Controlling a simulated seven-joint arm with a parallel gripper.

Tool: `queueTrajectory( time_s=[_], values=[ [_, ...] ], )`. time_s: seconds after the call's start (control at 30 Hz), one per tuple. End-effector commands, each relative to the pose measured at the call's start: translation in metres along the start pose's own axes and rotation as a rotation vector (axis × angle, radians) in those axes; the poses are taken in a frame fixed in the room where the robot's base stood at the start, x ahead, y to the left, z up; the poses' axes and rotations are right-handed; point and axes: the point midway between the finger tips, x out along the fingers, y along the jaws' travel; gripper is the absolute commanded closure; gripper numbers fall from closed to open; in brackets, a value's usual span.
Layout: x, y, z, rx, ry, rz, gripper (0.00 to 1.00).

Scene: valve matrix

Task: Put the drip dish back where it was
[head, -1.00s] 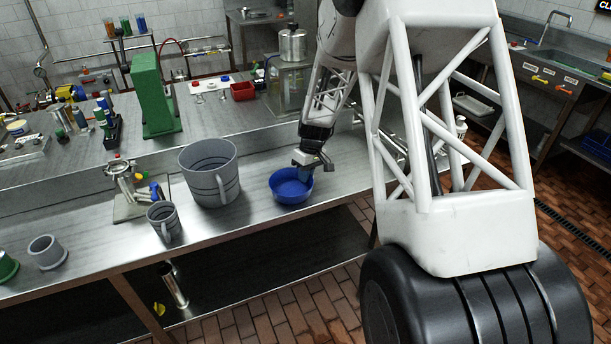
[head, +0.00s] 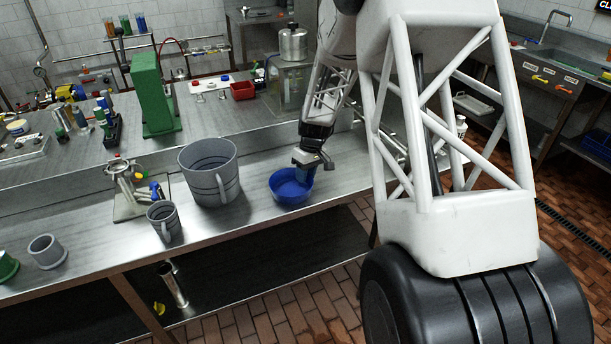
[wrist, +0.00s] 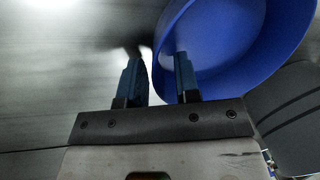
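The drip dish, a round blue bowl (head: 287,191), sits upright on the steel counter's front strip, right of the large grey jug. My gripper (head: 309,166) points down at the dish's back right rim. In the wrist view the dish (wrist: 235,45) fills the upper right. My gripper's two blue fingers (wrist: 158,80) stand apart there, with a visible gap between them. The right finger overlaps the dish wall and the left finger is outside the rim. Whether either finger touches the dish cannot be told. The fingertips are partly hidden in the head view.
A large grey jug (head: 205,172) and a smaller grey jug (head: 163,222) stand left of the dish. A metal stand with valves (head: 127,190) is behind the small jug. The counter's front edge (head: 250,229) is close to the dish. A green block (head: 155,95) stands farther back.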

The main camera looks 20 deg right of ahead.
Motion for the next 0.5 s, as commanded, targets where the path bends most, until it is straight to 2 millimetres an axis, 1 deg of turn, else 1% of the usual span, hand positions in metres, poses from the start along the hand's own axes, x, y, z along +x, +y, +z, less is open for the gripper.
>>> queueTrajectory(
  time_s=[0.17,0.27,0.5],
  values=[
    [-0.015,0.000,0.000,0.000,0.001,0.001,0.70],
    [-0.028,0.000,0.000,0.000,0.002,0.001,0.70],
    [-0.067,0.001,0.000,0.000,0.002,0.002,0.70]
  ],
)
